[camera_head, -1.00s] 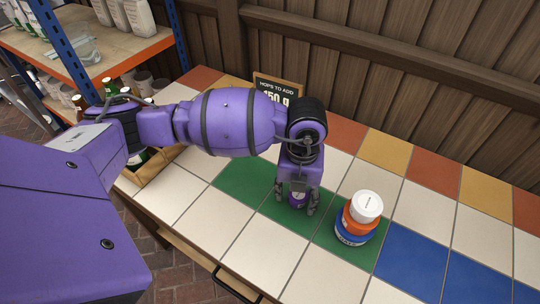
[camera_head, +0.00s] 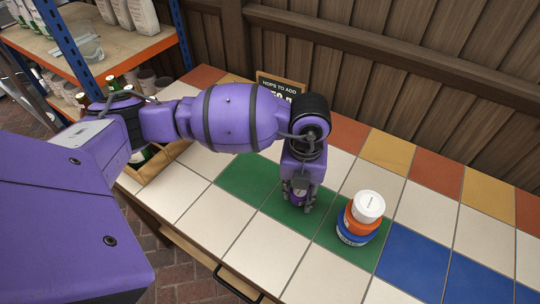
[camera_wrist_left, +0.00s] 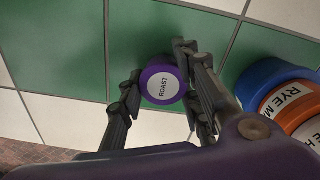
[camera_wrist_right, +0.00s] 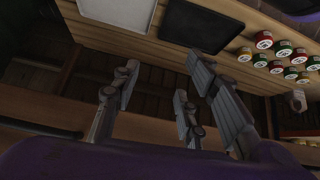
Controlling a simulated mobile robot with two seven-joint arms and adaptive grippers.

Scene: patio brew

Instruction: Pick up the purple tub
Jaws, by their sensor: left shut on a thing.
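The purple tub (camera_wrist_left: 163,86), with a round white lid label reading ROAST, is between the fingers of my left gripper (camera_wrist_left: 158,82) in the left wrist view. The gripper is shut on it. In the head view the left gripper (camera_head: 298,198) points down over a green tile, and its fingers partly hide the tub. I cannot tell whether the tub still touches the tile. My right gripper (camera_wrist_right: 160,88) shows only in the right wrist view, with its fingers apart and nothing between them.
A stack of tubs stands just right of the left gripper: a white one (camera_head: 369,205) on an orange one (camera_head: 356,222) on a blue one (camera_head: 352,238). A hops sign (camera_head: 280,87) stands behind. A shelf (camera_head: 118,52) is at the left. The tiled counter (camera_head: 460,225) is clear at the right.

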